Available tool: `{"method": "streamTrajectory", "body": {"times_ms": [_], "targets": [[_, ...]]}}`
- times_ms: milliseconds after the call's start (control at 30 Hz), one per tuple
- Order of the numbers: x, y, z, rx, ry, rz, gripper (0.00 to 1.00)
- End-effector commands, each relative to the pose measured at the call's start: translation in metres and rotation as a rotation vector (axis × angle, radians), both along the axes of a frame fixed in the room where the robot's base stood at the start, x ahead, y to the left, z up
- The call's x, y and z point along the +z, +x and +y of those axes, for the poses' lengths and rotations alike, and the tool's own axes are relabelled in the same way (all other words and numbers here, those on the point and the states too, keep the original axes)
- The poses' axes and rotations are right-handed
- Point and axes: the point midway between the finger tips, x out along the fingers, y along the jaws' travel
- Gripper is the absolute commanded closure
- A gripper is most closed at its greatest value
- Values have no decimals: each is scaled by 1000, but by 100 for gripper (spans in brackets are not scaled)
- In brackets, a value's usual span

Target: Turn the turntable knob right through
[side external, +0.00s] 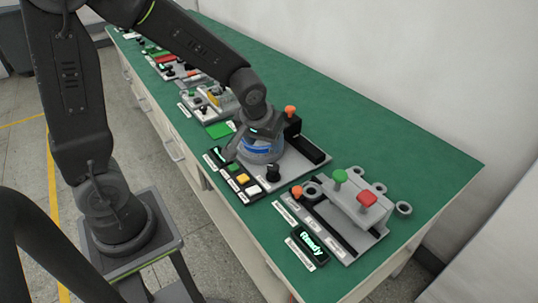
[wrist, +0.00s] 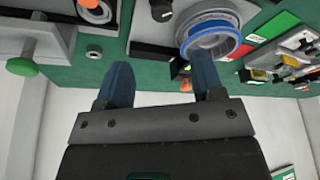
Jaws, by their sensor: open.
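The round turntable (side external: 262,151) has a blue band and sits on a grey base plate. In the wrist view the turntable (wrist: 213,34) is a grey ring with a blue rim, at the top right. A black knob (side external: 273,173) stands on the same plate in front of it; it also shows at the top of the wrist view (wrist: 161,10). I cannot tell for sure that this is the turntable knob. My gripper (wrist: 162,78) is open, with nothing between its two dark fingers. Its right finger overlaps the turntable's lower edge in the wrist view; contact is unclear.
An orange knob (side external: 290,110) tops a black block behind the turntable. Green, yellow and white buttons (side external: 242,179) line the plate's front. A grey fixture (side external: 355,205) with green and red knobs and a "Ready" display (side external: 309,246) stand to the right. The green bench behind (side external: 370,130) is clear.

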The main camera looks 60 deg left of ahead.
Motion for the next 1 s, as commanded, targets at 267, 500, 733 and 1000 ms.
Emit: {"method": "streamTrajectory", "body": {"times_ms": [267,500,733,1000], "targets": [[-1,16,-18,410,17,18,38],[1,23,-23,601,43,-18,38],[-19,26,-15,618,46,-19,38],[-70,35,4,617,46,-17,38]]}}
